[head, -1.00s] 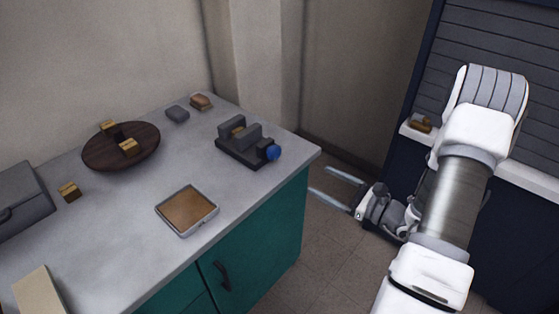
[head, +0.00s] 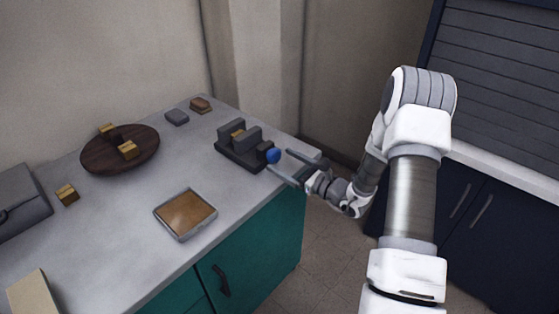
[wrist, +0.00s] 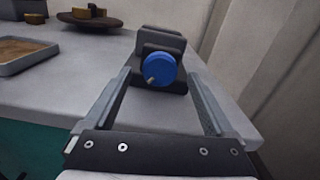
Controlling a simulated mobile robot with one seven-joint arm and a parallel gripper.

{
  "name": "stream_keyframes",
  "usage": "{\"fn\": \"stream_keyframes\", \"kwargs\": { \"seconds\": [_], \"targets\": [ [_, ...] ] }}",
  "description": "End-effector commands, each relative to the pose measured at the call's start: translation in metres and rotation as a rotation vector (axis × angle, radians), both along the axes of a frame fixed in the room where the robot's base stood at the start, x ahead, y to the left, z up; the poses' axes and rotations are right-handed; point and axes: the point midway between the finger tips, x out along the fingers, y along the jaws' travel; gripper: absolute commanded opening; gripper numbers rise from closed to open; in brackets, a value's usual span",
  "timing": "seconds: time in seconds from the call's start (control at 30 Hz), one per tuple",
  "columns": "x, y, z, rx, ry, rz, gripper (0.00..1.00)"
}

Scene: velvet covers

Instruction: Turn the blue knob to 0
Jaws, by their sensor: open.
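The blue knob (head: 273,156) is on the right end of a dark grey device (head: 236,152) on the counter. In the wrist view the knob (wrist: 158,69) faces me as a blue disc, with a small pale pointer at its lower left. No scale or digits are readable. My gripper (head: 279,167) is open, level with the counter top, its fingers pointing left toward the knob. In the wrist view my gripper (wrist: 162,82) has a finger on each side of the knob, with visible gaps; the knob is near the fingertips. I cannot tell any contact.
On the grey counter (head: 110,225) are a square tray (head: 185,214), a round dark wooden board (head: 95,158) with small blocks, a grey case (head: 22,205), and two small blocks at the back. A wall rises behind. Floor is free right of the counter.

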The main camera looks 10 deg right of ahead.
Motion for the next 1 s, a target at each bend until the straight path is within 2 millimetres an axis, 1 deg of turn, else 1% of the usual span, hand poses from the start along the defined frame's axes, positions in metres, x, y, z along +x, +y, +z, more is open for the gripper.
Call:
{"fn": "stream_keyframes", "kwargs": {
  "seconds": [0.07,0.2,0.5,0.67,0.7,0.77,0.9,0.97,1.0],
  "targets": [
    [0.007,0.007,-0.001,0.0,-0.001,0.003,0.89],
    [0.015,0.011,0.0,0.0,0.0,0.0,0.89],
    [0.016,0.012,0.0,0.0,0.0,0.0,0.89],
    [0.016,0.012,0.0,0.0,0.0,0.0,0.6],
    [0.016,0.012,0.0,0.0,0.0,0.0,0.53],
    [0.016,0.012,0.0,0.0,0.0,0.0,0.42],
    [0.016,0.012,0.0,0.0,0.0,0.0,0.17],
    [0.016,0.012,0.0,0.0,0.0,0.0,0.06],
    [0.016,0.012,0.0,0.0,0.0,0.0,0.04]
  ]
}}
